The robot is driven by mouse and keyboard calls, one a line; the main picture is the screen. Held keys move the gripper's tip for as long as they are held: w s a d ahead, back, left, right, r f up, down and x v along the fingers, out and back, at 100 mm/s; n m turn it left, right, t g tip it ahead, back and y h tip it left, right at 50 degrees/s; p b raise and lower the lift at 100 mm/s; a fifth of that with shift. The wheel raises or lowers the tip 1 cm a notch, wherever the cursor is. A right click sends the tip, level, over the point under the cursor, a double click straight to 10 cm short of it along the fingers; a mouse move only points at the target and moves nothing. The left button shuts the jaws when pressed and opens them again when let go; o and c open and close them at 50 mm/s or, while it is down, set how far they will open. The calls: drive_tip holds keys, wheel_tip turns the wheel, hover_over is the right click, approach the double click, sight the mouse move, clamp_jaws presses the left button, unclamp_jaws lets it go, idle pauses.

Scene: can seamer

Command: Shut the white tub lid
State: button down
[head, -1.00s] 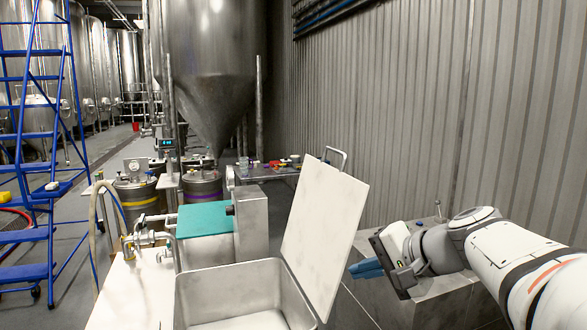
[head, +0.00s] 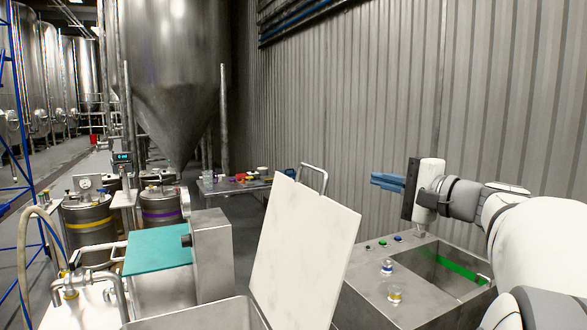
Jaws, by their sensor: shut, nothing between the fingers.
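The white tub lid (head: 303,257) stands open and nearly upright in the head view. It is a large flat panel that rises from the right side of the metal tub (head: 205,316), of which only the rim and part of the inside show at the bottom edge. My gripper (head: 374,180) has blue fingers that point left. It is shut and empty, in the air to the right of the lid's top edge and apart from it.
A steel cabinet (head: 366,303) with buttons and an open basin stands right of the lid, below my gripper. A teal-topped unit (head: 157,250) stands left of the lid. A cart (head: 238,185) with small items is behind. A ribbed wall closes the right side.

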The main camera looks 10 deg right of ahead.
drive_tip(key=w+a+p, duration=0.3)
drive_tip(key=w+a, duration=0.4)
drive_tip(key=a, duration=0.1)
drive_tip(key=shift+w+a+r+p, duration=0.3)
drive_tip(key=shift+a+r+p, duration=0.05)
drive_tip(key=shift+r+p, duration=0.05)
